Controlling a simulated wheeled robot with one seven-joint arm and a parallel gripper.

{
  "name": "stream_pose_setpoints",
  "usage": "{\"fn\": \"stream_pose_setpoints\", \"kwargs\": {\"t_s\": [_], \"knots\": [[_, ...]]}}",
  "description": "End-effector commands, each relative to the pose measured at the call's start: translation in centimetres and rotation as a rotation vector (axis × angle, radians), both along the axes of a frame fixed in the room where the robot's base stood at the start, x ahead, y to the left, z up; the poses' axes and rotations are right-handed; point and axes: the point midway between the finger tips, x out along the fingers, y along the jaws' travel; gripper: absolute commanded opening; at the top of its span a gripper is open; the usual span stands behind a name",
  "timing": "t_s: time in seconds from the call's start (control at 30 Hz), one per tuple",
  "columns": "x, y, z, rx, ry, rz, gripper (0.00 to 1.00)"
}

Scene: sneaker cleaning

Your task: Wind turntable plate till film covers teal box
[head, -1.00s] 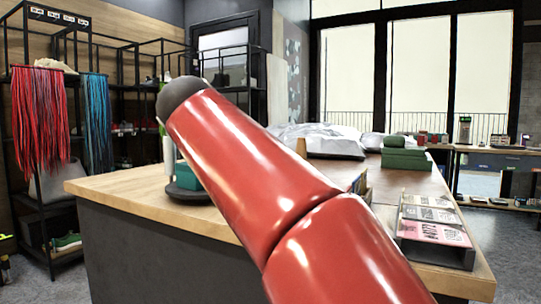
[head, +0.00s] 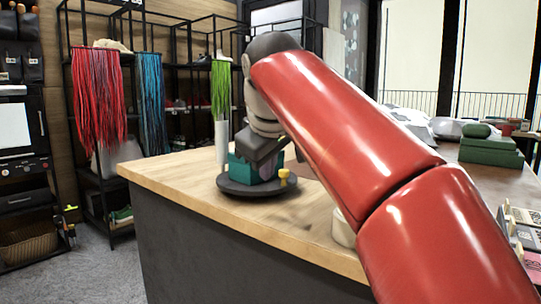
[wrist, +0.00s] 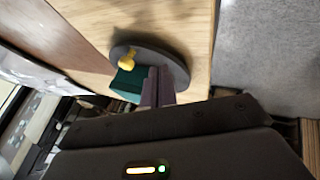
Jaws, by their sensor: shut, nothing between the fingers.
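The turntable plate (head: 232,189) is a dark grey disc on the wooden counter, left of my red arm. The teal box (head: 241,169) stands on it, and a yellow knob (head: 285,177) rises near its right rim. A pale upright roll (head: 222,142), perhaps the film, stands behind the box. My gripper (head: 262,160) is in front of and over the box, hiding part of it. In the wrist view the shut, empty fingers (wrist: 158,72) overlap the plate (wrist: 178,66) beside the teal box (wrist: 127,84) and yellow knob (wrist: 127,61). Contact cannot be told.
The counter (head: 165,172) is bare left of the plate. A pale round object (head: 342,230) is partly hidden by my arm. Green boxes (head: 490,152) sit at the right. Black shelving with hanging laces (head: 98,95) stands behind.

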Motion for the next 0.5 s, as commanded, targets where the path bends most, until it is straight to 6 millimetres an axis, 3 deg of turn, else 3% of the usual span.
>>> {"fn": "stream_pose_setpoints", "kwargs": {"t_s": [0.07, 0.23, 0.5], "knots": [[0.9, 0.1, -1.6, -0.001, 0.003, -0.001, 0.0], [3.1, -1.4, -1.2, 0.0, 0.0, -0.002, 0.0], [4.1, -2.1, -1.3, -0.001, 0.0, 0.001, 0.0]]}}
